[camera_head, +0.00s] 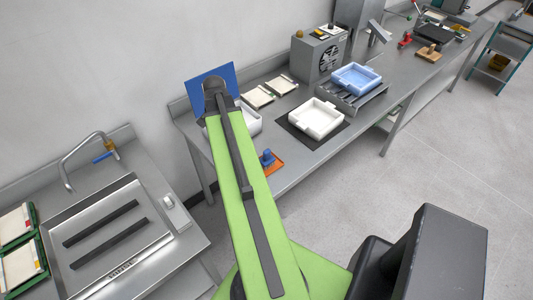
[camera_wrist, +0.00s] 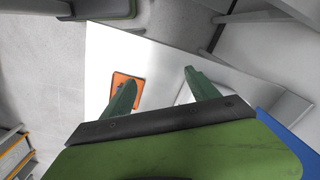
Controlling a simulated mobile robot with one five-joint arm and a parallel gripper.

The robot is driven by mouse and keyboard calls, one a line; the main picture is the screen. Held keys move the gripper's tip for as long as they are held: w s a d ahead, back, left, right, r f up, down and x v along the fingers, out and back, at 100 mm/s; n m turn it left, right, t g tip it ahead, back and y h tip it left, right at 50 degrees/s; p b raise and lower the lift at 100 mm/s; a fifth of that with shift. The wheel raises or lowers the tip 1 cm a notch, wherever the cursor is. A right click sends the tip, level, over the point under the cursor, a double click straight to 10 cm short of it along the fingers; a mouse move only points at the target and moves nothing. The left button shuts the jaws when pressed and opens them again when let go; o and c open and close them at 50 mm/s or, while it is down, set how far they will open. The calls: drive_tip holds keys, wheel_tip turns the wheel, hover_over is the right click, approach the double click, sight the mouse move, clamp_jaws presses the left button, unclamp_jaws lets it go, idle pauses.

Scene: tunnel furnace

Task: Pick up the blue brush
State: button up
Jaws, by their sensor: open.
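The blue brush (camera_head: 267,157) appears as a small upright blue piece on an orange pad (camera_head: 277,168), at the front edge of the steel bench beside my green arm. In the wrist view the orange pad (camera_wrist: 121,84) lies partly behind my left finger, and I cannot make out the brush there. My gripper (camera_wrist: 159,76) has its two dark green fingers apart with nothing between them. It is above the bench, apart from the pad. In the head view my arm hides the fingers.
A white tray (camera_head: 316,119) on a dark mat and a light blue tray (camera_head: 355,79) on a rack stand farther right. A blue panel (camera_head: 229,76) rises behind my arm's end. A sink (camera_head: 121,238) is at left.

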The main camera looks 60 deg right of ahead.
sight(267, 156)
drive_tip(key=s+d+r+m+p, duration=0.25)
drive_tip(key=s+d+m, duration=0.35)
drive_tip(key=s+d, duration=0.6)
wheel_tip(267, 156, down, 12)
drive_tip(key=b, duration=1.3)
drive_tip(key=shift+a, duration=0.1)
wheel_tip(267, 156, down, 6)
drive_tip(key=b, duration=0.5)
drive_tip(key=shift+w+r+b, duration=0.15)
drive_tip(key=shift+r+b, duration=0.1)
drive_tip(key=shift+b, duration=0.05)
drive_tip(key=shift+r, duration=0.15)
clamp_jaws()
